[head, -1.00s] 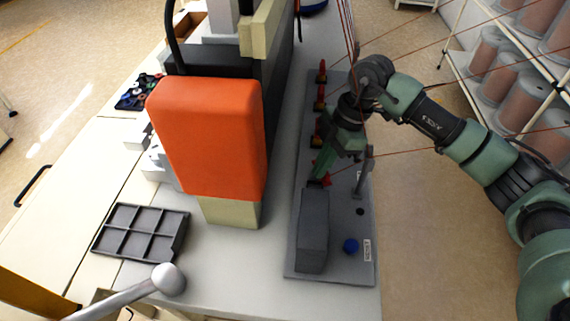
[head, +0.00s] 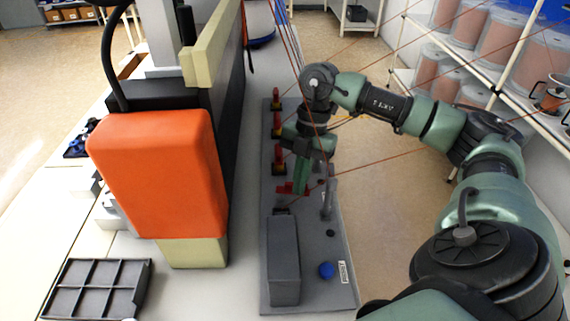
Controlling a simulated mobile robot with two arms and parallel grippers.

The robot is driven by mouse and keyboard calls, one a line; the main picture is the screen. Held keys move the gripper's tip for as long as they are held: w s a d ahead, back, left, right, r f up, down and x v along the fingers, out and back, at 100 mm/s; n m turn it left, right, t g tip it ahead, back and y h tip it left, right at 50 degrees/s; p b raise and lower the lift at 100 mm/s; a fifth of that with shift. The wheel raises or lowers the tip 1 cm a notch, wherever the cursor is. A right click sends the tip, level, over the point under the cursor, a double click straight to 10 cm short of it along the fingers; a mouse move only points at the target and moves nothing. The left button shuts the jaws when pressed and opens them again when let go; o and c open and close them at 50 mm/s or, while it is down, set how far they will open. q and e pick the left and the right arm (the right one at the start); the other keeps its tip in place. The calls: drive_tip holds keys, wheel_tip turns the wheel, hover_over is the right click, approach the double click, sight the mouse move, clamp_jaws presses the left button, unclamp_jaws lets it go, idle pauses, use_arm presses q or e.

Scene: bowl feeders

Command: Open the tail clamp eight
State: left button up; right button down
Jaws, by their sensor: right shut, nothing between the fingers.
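A row of red-handled clamps stands along the grey base plate (head: 312,297). The far clamps (head: 277,122) have upright red handles. The nearest red handle (head: 285,188) lies low beside my right gripper (head: 297,188). My right gripper is shut and points down over the plate; I cannot tell whether it touches that handle. The clamp numbers cannot be read, so I cannot tell which one is eight. My left gripper is not in view.
A grey block (head: 284,262) and a blue knob (head: 326,269) sit at the plate's near end. A large orange cover (head: 160,172) stands to the left. A dark compartment tray (head: 97,288) lies at lower left. Thin red wires cross near my right arm.

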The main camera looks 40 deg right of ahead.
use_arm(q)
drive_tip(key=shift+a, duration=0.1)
use_arm(e)
drive_tip(key=shift+w+d, duration=0.15)
drive_tip(key=shift+d, duration=0.1)
idle(0.5)
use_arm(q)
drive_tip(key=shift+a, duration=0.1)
